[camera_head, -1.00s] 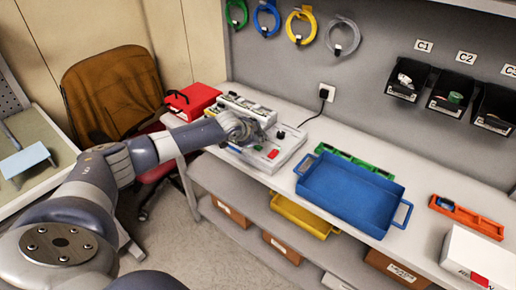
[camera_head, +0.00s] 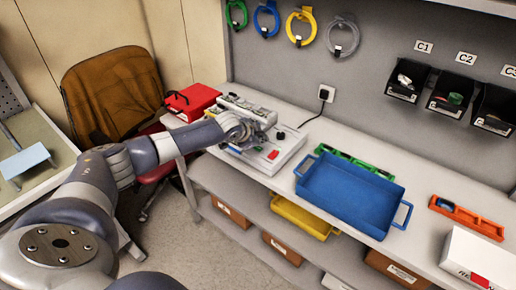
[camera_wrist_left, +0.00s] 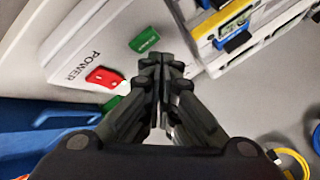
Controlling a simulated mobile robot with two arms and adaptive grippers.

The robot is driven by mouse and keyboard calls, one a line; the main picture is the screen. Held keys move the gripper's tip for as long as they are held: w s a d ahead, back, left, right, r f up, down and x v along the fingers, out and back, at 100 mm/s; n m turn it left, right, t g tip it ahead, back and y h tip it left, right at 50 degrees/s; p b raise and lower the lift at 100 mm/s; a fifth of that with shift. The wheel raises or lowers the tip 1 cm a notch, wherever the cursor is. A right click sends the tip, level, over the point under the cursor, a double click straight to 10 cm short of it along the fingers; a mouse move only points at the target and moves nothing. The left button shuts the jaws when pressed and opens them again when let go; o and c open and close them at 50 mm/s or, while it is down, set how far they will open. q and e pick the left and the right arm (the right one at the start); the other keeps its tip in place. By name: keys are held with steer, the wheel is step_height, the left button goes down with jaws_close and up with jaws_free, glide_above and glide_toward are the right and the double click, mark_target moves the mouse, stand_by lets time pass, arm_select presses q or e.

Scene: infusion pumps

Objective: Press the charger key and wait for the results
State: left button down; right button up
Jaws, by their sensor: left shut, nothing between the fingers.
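The white charger panel (camera_head: 287,148) lies on the bench below the wall socket. In the left wrist view its face (camera_wrist_left: 85,35) carries the label POWER, a red switch (camera_wrist_left: 103,78) and a green key (camera_wrist_left: 144,40). The red switch also shows in the head view (camera_head: 272,155). My left gripper (camera_head: 252,133) is over the panel. In the left wrist view its fingertips (camera_wrist_left: 163,62) are together and empty, close beside the green key. I cannot tell whether they touch the panel. My right gripper is not in view.
A pump with yellow and blue parts (camera_wrist_left: 236,22) is close to the fingers. A blue tray (camera_head: 350,195), a green rack (camera_head: 345,158) and an orange rack (camera_head: 465,218) are to the right. A red case (camera_head: 192,102) is behind my left arm.

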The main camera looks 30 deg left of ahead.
mark_target(260, 149)
arm_select(q)
steer(key=shift+f, duration=0.15)
steer(key=shift+f, duration=0.25)
steer(key=shift+f, duration=0.45)
stand_by(0.8)
steer(key=shift+r+p, duration=0.7)
steer(key=shift+r, duration=0.1)
steer(key=shift+r, duration=0.15)
step_height(260, 149, up, 5)
steer(key=p, duration=0.5)
